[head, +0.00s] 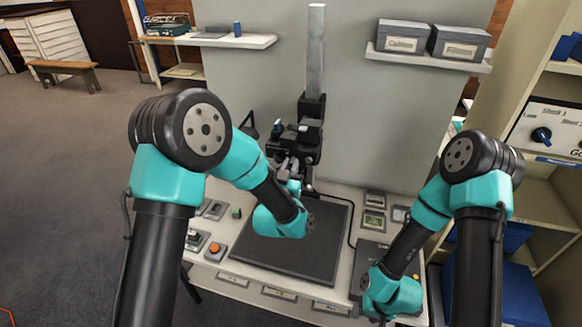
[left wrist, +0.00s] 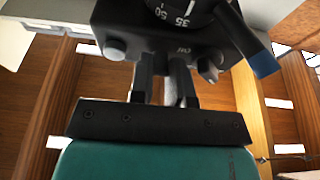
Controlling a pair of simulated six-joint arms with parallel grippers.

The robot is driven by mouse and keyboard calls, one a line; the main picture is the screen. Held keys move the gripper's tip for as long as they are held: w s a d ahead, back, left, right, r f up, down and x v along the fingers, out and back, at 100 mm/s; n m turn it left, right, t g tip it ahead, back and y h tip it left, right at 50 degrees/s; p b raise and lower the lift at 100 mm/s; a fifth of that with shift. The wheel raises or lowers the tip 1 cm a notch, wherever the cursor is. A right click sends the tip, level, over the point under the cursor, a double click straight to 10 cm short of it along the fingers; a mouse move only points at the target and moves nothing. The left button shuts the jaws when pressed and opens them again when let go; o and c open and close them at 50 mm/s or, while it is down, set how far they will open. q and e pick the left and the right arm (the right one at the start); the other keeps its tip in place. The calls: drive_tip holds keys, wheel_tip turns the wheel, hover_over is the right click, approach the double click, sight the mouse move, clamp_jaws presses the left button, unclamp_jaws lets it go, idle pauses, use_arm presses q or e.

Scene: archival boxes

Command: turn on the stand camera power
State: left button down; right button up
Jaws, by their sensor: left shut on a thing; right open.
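The stand camera (head: 308,140) is black and sits on an upright grey column (head: 316,50) above a dark copy board (head: 290,245). My left gripper (head: 287,170) reaches up to the camera's lower front. My right gripper (head: 378,312) is low at the right front, open, apart from the camera.
An orange button (head: 214,248) and other small controls stand left of the board. Small boxes (head: 374,210) lie to its right. Two grey archival boxes (head: 402,36) sit on a shelf at the upper right. A panel with a blue knob (head: 541,135) is at far right.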

use_arm(q)
drive_tip(key=r+g, duration=0.1)
drive_tip(key=g, duration=0.1)
drive_tip(key=g+y, duration=0.1)
drive_tip(key=g, duration=0.1)
drive_tip(key=shift+r, duration=0.4)
drive_tip(key=shift+r+g+y, duration=0.25)
drive_tip(key=shift+g+y, duration=0.25)
drive_tip(key=shift+g, duration=0.6)
drive_tip(key=c, duration=1.1)
unclamp_jaws()
drive_tip(key=v, duration=1.7)
drive_tip(key=shift+r, duration=0.3)
